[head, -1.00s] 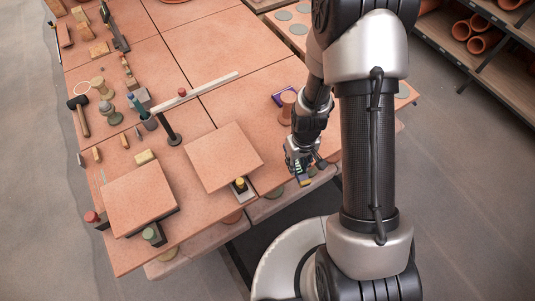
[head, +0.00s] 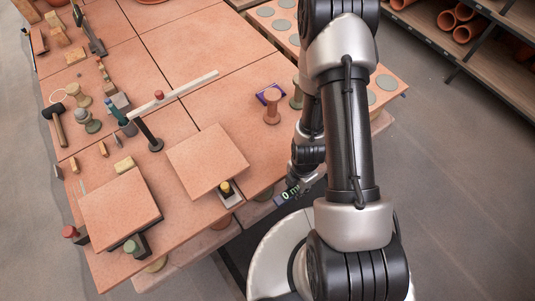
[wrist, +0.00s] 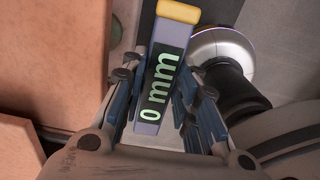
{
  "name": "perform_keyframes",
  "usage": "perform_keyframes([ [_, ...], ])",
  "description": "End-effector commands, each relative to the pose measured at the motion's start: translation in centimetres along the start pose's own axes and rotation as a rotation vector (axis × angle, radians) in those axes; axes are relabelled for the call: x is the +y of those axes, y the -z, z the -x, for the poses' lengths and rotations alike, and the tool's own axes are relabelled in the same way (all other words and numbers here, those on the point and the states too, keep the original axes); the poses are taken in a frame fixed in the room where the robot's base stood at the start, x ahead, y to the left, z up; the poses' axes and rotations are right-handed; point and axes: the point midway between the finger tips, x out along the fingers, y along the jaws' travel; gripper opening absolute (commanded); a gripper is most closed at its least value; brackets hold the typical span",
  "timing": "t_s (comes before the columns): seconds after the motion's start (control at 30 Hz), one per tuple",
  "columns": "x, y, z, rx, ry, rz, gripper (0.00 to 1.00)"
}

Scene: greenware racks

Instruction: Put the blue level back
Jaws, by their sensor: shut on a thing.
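My gripper (wrist: 158,92) is shut on a slim grey-blue bar, which I take for the level (wrist: 150,128). Its dark display reads "0 mm" in green and its far end is yellow. The display also shows in the head view (head: 290,191), just off the near edge of the table, beside my arm. The fingers stand on both sides of the bar. A blue-purple pad (head: 261,99) lies on the table, partly hidden behind a terracotta spool-shaped piece (head: 272,107); I cannot tell whether the spool stands on it.
Two square clay slabs (head: 206,161) (head: 120,208) sit raised on small supports at the table's near side. Several tools and blocks crowd the left. The middle-back table (head: 195,45) is largely clear. Shelves of pipes stand right.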

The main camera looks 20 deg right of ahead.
Motion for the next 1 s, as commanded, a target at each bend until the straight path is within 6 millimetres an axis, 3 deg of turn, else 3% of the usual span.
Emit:
perform_keyframes([
  [0.2, 6.1, -0.1, -0.1, -0.004, -0.008, 0.005, 0.00],
  [0.4, 10.7, 0.0, -0.1, -0.002, -0.005, 0.002, 0.00],
  [0.67, 13.1, 0.0, 0.0, -0.002, -0.004, 0.000, 0.00],
  [0.9, 16.9, 0.0, -0.1, -0.002, -0.004, 0.000, 0.00],
  [1.0, 16.7, 0.0, -0.7, 0.000, 0.000, -0.002, 0.00],
])
